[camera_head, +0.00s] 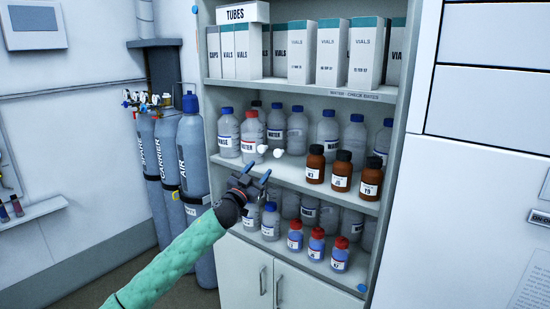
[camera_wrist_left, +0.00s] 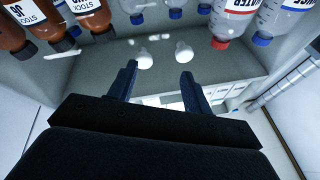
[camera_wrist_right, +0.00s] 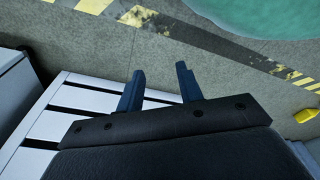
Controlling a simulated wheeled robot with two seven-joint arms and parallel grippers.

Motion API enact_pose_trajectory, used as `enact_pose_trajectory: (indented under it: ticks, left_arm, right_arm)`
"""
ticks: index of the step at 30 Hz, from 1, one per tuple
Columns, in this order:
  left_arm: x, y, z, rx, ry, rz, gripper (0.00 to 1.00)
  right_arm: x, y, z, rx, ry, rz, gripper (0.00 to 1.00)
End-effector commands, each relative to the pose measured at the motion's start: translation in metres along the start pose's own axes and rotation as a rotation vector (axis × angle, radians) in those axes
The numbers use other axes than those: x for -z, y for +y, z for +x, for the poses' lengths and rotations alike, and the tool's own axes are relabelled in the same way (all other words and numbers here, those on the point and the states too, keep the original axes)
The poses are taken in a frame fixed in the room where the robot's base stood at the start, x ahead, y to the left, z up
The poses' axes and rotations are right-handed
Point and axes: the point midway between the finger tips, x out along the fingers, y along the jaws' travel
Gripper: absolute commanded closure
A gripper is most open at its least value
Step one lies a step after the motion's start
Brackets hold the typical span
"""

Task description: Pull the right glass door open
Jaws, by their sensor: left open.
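The glass doors over the bottle shelves are clear, so their edges hardly show. Their two round white knobs sit side by side; the right door's knob (camera_head: 278,153) is beside the left door's knob (camera_head: 262,149), and the doors look closed. My left gripper (camera_head: 256,172) is open and empty, just below and in front of the knobs. In the left wrist view, which is upside down, the right door's knob (camera_wrist_left: 144,58) and left knob (camera_wrist_left: 182,55) lie beyond the open fingertips. My right gripper (camera_wrist_right: 160,72) is open and empty, away from the cabinet, over the floor.
Brown bottles (camera_head: 342,171) and blue-capped bottles (camera_head: 327,134) stand behind the glass. Vial boxes (camera_head: 301,52) fill the upper shelf. Gas cylinders (camera_head: 190,160) stand left of the cabinet. Lower cupboard handles (camera_head: 263,281) are below. A white slatted surface (camera_wrist_right: 70,115) is near my right gripper.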

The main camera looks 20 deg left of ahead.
Motion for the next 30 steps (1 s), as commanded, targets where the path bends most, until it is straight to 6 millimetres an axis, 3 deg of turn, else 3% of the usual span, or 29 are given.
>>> enact_pose_trajectory:
  ticks: [3, 9, 16, 22, 30]
  left_arm:
    - [0.011, 0.011, -0.001, -0.057, 0.046, -0.142, 0.50]
    - [0.015, 0.017, -0.002, -0.099, 0.058, -0.321, 0.50]
    - [0.017, 0.017, 0.007, -0.098, 0.056, -0.358, 0.50]
    - [0.021, 0.019, 0.030, -0.098, 0.056, -0.357, 0.50]
    - [0.021, 0.022, 0.064, -0.097, 0.054, -0.357, 0.50]
  right_arm:
    - [0.003, 0.000, 0.001, 0.000, 0.021, -0.001, 0.64]
    - [0.006, 0.000, 0.000, 0.000, 0.034, -0.001, 0.64]
    - [0.000, 0.002, 0.003, -0.002, 0.036, -0.004, 0.64]
    - [-0.017, 0.008, 0.012, -0.008, 0.041, -0.009, 0.64]
    - [-0.056, 0.007, 0.016, -0.006, 0.014, -0.009, 0.64]
